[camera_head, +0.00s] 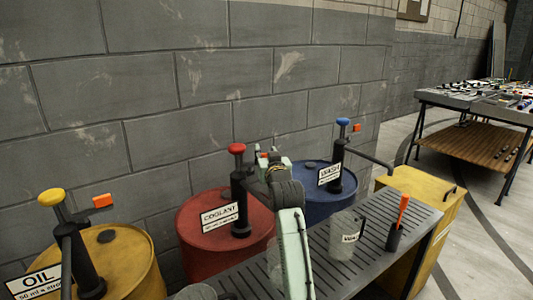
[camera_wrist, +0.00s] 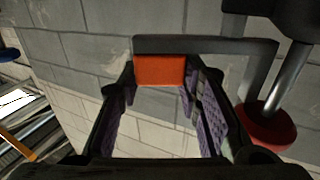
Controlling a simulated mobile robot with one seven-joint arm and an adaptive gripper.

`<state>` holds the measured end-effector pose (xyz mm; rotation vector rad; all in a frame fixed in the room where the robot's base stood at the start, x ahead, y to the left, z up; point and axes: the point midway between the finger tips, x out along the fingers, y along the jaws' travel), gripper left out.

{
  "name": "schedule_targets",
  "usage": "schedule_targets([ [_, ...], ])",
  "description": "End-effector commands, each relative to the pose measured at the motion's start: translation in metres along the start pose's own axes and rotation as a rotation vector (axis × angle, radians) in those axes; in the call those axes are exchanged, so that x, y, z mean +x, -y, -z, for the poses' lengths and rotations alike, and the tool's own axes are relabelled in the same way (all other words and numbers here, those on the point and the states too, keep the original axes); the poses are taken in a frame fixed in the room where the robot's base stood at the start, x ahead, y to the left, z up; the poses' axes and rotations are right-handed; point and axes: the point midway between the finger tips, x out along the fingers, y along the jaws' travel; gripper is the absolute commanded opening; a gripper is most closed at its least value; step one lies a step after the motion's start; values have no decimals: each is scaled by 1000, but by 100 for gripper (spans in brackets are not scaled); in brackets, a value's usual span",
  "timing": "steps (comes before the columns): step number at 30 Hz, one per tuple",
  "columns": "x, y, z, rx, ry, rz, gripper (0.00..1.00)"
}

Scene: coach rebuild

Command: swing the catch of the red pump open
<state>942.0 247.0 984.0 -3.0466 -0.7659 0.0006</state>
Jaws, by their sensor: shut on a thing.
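The red pump (camera_head: 240,200) has a red knob and a dark body, and stands on the red COOLANT drum (camera_head: 188,225). In the wrist view its red knob (camera_wrist: 268,130) is at the right. Its catch, an orange tab (camera_wrist: 160,70) on a dark bent bar (camera_wrist: 205,45), lies between the fingertips in the wrist view. My gripper (camera_wrist: 160,84) is shut on the orange tab, a purple-padded finger at each side. In the head view my gripper (camera_head: 272,162) is just right of the red knob and hides most of the catch.
The yellow OIL pump (camera_head: 80,240) stands at the left and the blue WASH pump (camera_head: 337,160) at the right, each with an orange tab. A clear jug (camera_head: 346,238) and a dark holder (camera_head: 394,238) stand on the slatted bench (camera_head: 420,212). A block wall is close behind.

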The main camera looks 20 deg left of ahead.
Motion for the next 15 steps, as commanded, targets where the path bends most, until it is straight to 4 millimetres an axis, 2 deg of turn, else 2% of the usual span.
schedule_targets([
  [1, 0, 0, 0, -2, -2, 0, 0],
  [2, 0, 0, 0, -2, -2, 0, 33],
  [11, 0, 0, 0, -1, -1, 1, 53],
  [15, 0, 0, 0, -1, -1, 1, 53],
])
